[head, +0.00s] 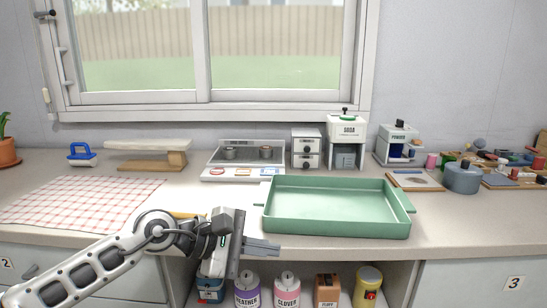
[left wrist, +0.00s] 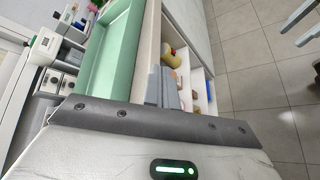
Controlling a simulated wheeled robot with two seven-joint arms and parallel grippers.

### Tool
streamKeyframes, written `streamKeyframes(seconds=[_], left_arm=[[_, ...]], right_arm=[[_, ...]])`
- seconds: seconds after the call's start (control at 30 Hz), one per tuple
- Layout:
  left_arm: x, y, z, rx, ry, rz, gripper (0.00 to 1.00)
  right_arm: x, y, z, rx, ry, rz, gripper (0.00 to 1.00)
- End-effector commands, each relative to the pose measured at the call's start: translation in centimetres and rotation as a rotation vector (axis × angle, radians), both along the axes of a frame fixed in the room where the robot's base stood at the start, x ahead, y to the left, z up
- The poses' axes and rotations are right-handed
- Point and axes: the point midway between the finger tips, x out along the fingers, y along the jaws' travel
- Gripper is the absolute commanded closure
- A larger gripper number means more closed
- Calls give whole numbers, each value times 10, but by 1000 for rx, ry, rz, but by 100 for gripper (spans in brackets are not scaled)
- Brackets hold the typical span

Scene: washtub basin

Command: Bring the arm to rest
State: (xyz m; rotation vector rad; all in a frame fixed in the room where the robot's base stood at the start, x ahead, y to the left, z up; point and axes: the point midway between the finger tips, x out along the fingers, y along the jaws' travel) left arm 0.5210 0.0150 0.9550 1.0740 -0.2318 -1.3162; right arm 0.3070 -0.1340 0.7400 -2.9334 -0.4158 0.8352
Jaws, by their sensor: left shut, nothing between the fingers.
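My left arm comes in from the lower left in the head view. Its left gripper (head: 278,247) is shut and empty, in front of the counter's front edge and just below the near left corner of the green basin (head: 337,226). The gripper looks apart from the basin. In the left wrist view the shut fingers (left wrist: 170,88) point toward the open shelf, with the basin (left wrist: 105,60) to their left. The basin stands empty on the counter. My right gripper is in neither view.
The counter (head: 445,230) has a checked cloth (head: 80,202) at left. Bottles, including CLOVER (head: 287,292), stand on the shelf below.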

Motion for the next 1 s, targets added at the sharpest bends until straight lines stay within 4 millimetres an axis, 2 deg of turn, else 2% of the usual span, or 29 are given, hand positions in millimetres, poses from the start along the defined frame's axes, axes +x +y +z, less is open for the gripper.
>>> streamKeyframes(seconds=[0.03, 0.1, 0.17, 0.23, 0.37, 0.47, 0.53, 0.57, 0.6, 0.7, 0.8, 0.9, 1.0], left_arm=[[-21, -20, -3, -170, 161, 17, 100], [-43, -38, 3, -432, 423, 65, 100], [-56, -44, 8, -657, 669, 118, 100], [-64, -41, 12, -910, 965, 189, 100], [-67, -13, -2, -1373, 1525, 341, 100], [-71, 21, -37, -1734, 1946, 475, 100], [-82, 47, -71, -2000, 2224, 570, 100], [-89, 58, -89, 2025, -2233, -586, 100], [-101, 71, -111, 1897, -2060, -554, 100], [-138, 97, -161, 1639, -1680, -475, 100], [-175, 112, -195, 1462, -1402, -410, 100], [-201, 119, -215, 1353, -1226, -365, 100], [-215, 123, -223, 1302, -1140, -341, 100]], right_arm=[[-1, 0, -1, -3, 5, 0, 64], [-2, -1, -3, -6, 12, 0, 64], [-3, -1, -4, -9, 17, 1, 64], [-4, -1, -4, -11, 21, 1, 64], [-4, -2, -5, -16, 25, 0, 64], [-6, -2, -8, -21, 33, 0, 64], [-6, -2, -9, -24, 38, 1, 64], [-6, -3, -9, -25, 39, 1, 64], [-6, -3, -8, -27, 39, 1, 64], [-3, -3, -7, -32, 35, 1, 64], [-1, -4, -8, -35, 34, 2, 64], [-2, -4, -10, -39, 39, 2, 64], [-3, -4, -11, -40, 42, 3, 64]])
